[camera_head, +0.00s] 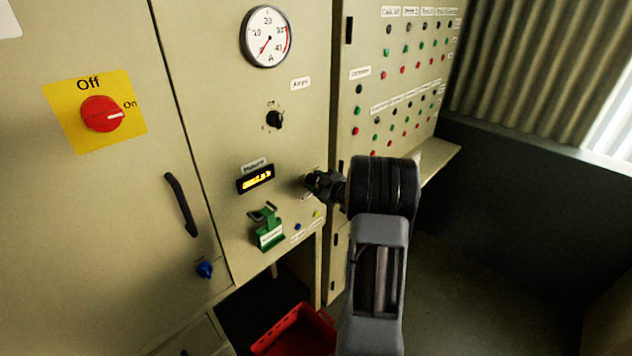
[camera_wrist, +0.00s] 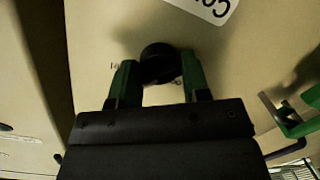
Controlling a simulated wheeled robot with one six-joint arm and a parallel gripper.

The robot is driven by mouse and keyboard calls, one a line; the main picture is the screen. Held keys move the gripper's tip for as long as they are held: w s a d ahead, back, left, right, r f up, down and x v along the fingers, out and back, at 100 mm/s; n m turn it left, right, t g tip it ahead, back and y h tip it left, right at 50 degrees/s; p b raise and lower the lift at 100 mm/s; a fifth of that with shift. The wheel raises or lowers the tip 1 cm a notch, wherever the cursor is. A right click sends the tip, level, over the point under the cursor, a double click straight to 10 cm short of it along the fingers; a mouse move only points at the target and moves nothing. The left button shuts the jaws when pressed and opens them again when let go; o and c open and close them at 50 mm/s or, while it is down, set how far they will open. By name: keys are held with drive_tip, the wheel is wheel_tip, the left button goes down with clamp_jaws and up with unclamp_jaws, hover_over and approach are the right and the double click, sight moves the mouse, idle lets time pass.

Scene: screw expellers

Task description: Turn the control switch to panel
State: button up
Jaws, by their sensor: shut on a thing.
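The control switch is a round black knob (camera_wrist: 158,60) on the beige panel, below a partly visible white label (camera_wrist: 207,8) that starts with "Co". My gripper (camera_wrist: 158,76) is shut on the knob, with one green finger on each side of it. In the head view my gripper (camera_head: 318,183) reaches the panel's lower right part, and the knob is largely hidden there. Small markings show beside the knob in the wrist view but are too blurred to read. Which position the switch points to cannot be told.
A green padlock-like holder (camera_head: 267,228) sits left of my gripper, below a lit display (camera_head: 255,179). A small black selector (camera_head: 274,119) and a round gauge (camera_head: 267,36) are above. A red On/Off switch (camera_head: 101,114) is far left. A red crate (camera_head: 297,333) lies below.

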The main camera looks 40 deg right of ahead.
drive_tip(key=shift+d+r, duration=0.1)
drive_tip(key=shift+r, duration=0.15)
drive_tip(key=o, duration=0.7)
drive_tip(key=shift+o, duration=0.9)
drive_tip(key=shift+f, duration=0.2)
drive_tip(key=b+v, duration=0.2)
drive_tip(key=v, duration=1.1)
drive_tip(key=shift+s+b, duration=0.3)
drive_tip(key=shift+s, duration=0.05)
